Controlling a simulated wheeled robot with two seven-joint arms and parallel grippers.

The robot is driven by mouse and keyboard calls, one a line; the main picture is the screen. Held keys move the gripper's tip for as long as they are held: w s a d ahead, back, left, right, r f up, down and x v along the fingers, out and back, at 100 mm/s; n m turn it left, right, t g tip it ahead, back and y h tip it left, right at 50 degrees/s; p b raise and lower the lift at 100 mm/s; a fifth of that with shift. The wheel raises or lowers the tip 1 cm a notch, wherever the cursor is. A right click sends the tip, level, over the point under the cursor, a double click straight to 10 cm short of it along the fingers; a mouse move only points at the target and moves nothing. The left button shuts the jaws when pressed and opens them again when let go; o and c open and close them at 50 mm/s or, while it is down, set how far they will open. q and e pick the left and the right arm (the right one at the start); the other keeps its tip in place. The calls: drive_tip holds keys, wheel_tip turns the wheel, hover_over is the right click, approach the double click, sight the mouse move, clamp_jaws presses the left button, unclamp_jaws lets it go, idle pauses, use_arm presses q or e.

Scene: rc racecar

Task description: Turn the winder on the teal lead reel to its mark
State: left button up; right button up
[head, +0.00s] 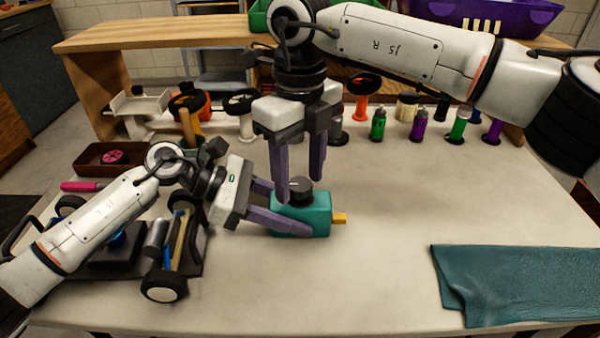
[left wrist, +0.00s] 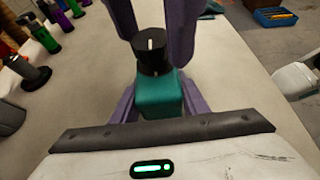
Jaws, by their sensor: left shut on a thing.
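The teal lead reel (head: 318,222) sits on the table with a yellow tab (head: 340,218) on its right side. Its black winder knob (head: 301,186) stands on top. In the left wrist view the winder (left wrist: 151,55) shows a white line pointing away from my left gripper. My left gripper (head: 291,212) is shut on the teal reel body (left wrist: 160,95) from the left. My right gripper (head: 300,191) points down from above with its fingers apart, one on each side of the winder. Contact with the knob is not visible. I cannot make out the target mark.
A partly built car chassis (head: 185,240) lies at the left. A brown tray (head: 112,157) with a pink wheel is behind it. Several coloured bottles and spools stand along the back. A folded teal cloth (head: 515,280) lies at front right. The table's middle right is clear.

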sight(300, 184)
wheel_tip(300, 184, up, 12)
idle(0.6)
use_arm(q)
drive_tip(key=o, duration=1)
drive_tip(key=shift+o, duration=0.2)
drive_tip(key=v, duration=1.2)
